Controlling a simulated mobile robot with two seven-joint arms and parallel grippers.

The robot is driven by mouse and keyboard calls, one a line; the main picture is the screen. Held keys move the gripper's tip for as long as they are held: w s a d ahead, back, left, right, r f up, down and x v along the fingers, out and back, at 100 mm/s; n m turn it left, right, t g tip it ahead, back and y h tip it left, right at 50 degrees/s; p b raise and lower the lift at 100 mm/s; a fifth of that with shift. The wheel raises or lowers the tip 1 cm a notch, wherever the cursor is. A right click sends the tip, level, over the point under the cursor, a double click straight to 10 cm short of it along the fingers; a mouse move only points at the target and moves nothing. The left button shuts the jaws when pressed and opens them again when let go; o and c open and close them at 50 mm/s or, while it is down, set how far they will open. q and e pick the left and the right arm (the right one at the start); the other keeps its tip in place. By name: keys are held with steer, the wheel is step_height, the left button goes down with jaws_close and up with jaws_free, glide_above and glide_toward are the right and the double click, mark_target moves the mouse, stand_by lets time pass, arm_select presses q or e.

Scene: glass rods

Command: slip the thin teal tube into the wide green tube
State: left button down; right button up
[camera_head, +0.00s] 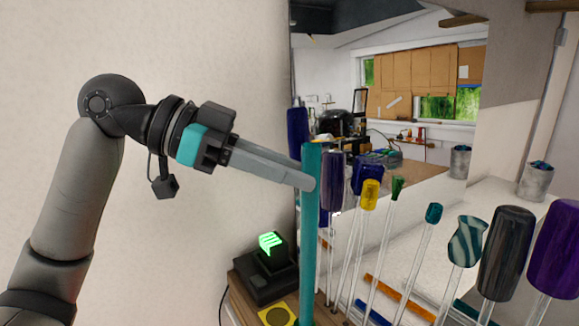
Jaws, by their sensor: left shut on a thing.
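The thin teal tube (309,250) stands upright near the middle of the head view, its lower end running down to the picture's bottom edge. My left gripper (308,183) reaches in from the left, and its long grey fingers are shut on the tube in its upper part. The tube's top rises a little above the fingertips. My right gripper is not in view.
Several clear rods with coloured handles, among them a yellow one (370,195) and a striped one (467,241), stand close to the right of the tube. A black device (266,277) with a green display sits at the lower left of the tube, near a yellow pad (277,316).

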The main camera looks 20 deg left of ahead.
arm_select(q)
step_height(320, 180, down, 7)
steer(key=b, duration=0.5)
steer(key=shift+f+b, duration=0.2)
steer(key=shift+b, duration=0.1)
steer(key=c, duration=0.6)
jaws_free()
steer(key=b+v, duration=0.2)
steer(key=v, duration=1.3)
steer(key=shift+a, duration=0.15)
stand_by(0.3)
